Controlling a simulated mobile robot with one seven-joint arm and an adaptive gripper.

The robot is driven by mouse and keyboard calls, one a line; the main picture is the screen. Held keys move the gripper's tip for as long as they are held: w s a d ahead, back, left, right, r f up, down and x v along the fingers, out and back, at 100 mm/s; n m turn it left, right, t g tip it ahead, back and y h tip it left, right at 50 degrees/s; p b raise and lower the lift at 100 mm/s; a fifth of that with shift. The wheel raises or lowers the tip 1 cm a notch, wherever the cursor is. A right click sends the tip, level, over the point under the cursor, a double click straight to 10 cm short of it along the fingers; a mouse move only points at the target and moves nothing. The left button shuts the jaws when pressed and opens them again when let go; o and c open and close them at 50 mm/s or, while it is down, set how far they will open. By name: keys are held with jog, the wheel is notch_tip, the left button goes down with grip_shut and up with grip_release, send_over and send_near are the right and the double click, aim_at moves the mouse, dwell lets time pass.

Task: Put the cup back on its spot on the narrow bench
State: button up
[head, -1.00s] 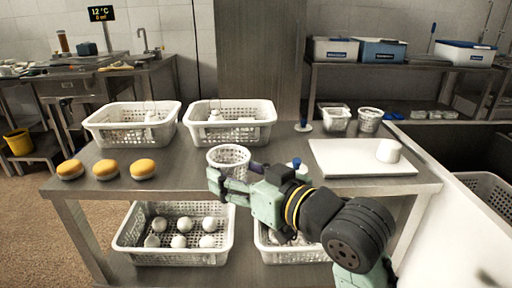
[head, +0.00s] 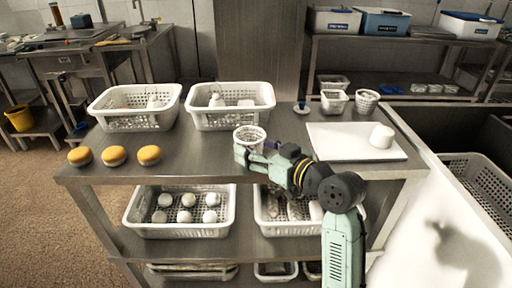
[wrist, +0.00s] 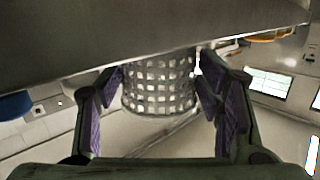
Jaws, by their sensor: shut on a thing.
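The cup (head: 249,134) is white with a perforated wall. My gripper (head: 256,152) is shut on it, near the front part of the steel bench (head: 205,160). The wrist view shows the cup (wrist: 160,88) between the two purple-padded fingers of my gripper (wrist: 160,105). A grey surface (wrist: 120,35) fills the top of that view, close to one end of the cup. I cannot tell whether the cup touches the bench. No marked spot can be made out.
Two white baskets (head: 135,122) (head: 205,122) stand at the back. Several orange-topped buns (head: 114,156) line the left. A white tray (head: 345,151) with a white piece (head: 382,136) lies right. Another perforated cup (head: 366,101) stands behind it. Bare bench lies left of my gripper.

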jog(key=shift+f, duration=0.25)
jog(key=shift+f+b, duration=0.15)
jog(key=shift+b, duration=0.15)
jog(key=o, duration=1.8)
jog(key=shift+c, duration=0.2)
jog(key=shift+r, duration=0.2)
